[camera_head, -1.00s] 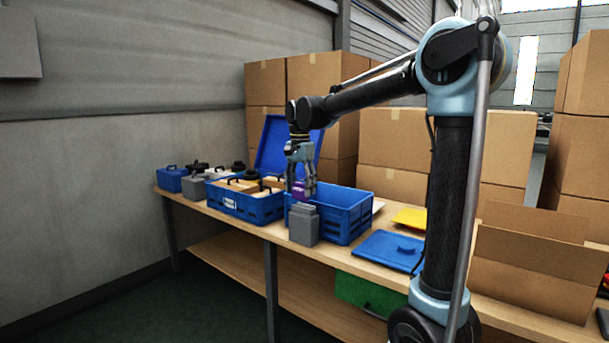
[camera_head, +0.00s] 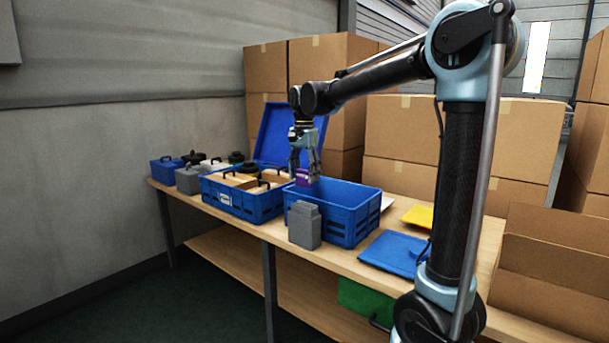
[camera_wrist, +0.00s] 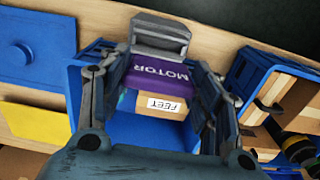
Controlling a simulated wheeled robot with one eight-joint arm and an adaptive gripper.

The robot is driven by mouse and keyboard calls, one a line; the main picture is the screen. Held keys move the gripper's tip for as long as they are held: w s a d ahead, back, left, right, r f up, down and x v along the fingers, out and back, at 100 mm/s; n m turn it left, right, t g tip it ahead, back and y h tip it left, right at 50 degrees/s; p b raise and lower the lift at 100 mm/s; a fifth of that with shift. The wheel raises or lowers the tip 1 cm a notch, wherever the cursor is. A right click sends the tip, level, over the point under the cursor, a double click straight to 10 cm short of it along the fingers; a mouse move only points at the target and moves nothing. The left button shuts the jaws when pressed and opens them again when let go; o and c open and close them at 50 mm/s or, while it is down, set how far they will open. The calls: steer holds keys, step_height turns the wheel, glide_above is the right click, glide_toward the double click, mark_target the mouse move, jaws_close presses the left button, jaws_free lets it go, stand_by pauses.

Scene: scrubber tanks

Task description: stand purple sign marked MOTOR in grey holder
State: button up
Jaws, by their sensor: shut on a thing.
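My gripper (camera_head: 304,181) is shut on the purple sign (camera_head: 302,176) and holds it in the air over the front part of an open blue crate. In the wrist view the purple sign (camera_wrist: 152,72) lies between my fingers (camera_wrist: 156,80), its white MOTOR lettering readable upside down. The grey holder (camera_head: 304,228) stands upright on the table in front of that crate, apart from the sign in the head view. In the wrist view the grey holder (camera_wrist: 160,38) shows just beyond the sign; the gap between them is hard to judge.
The blue crate (camera_head: 358,222) holds a block labelled FEET (camera_wrist: 165,104). A second blue crate (camera_head: 236,203) with several blocks is to its left. A blue lid (camera_head: 393,254) and yellow sheet (camera_head: 418,216) lie right. Cardboard boxes (camera_head: 455,145) stand behind.

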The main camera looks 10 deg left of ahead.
steer(key=shift+f, duration=0.15)
steer(key=shift+f, duration=2.85)
steer(key=shift+s+f, duration=0.1)
steer(key=shift+f, duration=0.05)
steer(key=shift+f, duration=1.2)
stand_by(0.7)
steer(key=o, duration=1.1)
steer(key=o, duration=0.5)
